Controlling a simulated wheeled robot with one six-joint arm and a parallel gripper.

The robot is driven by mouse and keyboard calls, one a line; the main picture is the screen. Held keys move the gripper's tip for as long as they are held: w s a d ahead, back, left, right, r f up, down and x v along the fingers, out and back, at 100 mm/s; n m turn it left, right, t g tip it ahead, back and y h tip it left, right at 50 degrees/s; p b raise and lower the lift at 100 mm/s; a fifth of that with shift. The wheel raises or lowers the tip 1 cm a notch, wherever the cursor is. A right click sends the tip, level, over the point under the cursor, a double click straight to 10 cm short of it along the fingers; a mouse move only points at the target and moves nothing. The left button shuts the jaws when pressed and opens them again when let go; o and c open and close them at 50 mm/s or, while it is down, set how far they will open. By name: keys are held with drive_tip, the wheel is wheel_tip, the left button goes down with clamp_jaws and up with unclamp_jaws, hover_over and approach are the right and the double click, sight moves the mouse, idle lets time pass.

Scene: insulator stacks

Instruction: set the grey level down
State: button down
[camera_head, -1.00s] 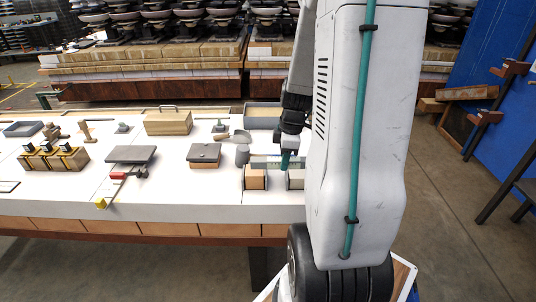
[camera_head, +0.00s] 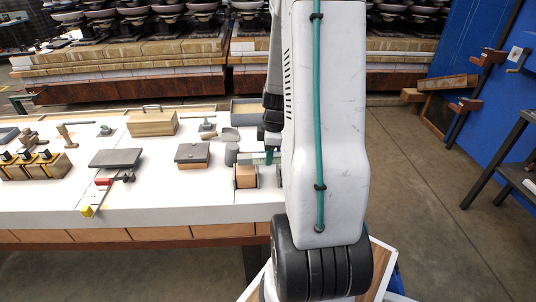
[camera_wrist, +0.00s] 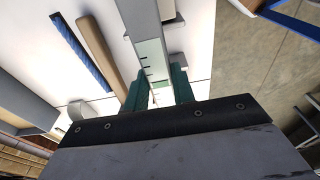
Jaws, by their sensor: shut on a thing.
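The grey level (camera_wrist: 150,58) is a long bar with dark marks and a pale green patch. In the wrist view it runs upward from between the two green fingers of my gripper (camera_wrist: 160,92), which are shut on it. In the head view the level (camera_head: 253,158) shows only in part, above a wooden block (camera_head: 246,179). My arm hides its right end and most of my gripper (camera_head: 269,157). I cannot tell whether the level touches the blocks below it.
A grey mallet head (camera_head: 231,154) stands just left of the level. A grey plate on a wooden block (camera_head: 193,153) and a dark flat plate (camera_head: 116,158) lie farther left. The white table (camera_head: 165,205) has clear room along its front.

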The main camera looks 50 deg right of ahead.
drive_tip(key=shift+f, duration=0.55)
drive_tip(key=c, duration=1.2)
unclamp_jaws()
drive_tip(key=shift+o, duration=0.2)
drive_tip(key=shift+r, duration=0.1)
wheel_tip(320, 180, up, 12)
drive_tip(key=s, duration=0.1)
drive_tip(key=w+a+r+m, duration=0.1)
drive_tip(key=a+r+m, duration=0.1)
drive_tip(key=a+r, duration=0.55)
drive_tip(key=s+a+r+m, duration=0.2)
drive_tip(key=s+a, duration=0.4)
drive_tip(key=a, duration=0.5)
drive_tip(key=s+a+r+m, duration=0.2)
drive_tip(key=s+a+m, duration=0.2)
drive_tip(key=a, duration=0.8)
drive_tip(key=s, duration=0.2)
drive_tip(key=shift+s+r+h, duration=0.3)
drive_tip(key=shift+s+h, duration=0.05)
drive_tip(key=shift+h, duration=0.05)
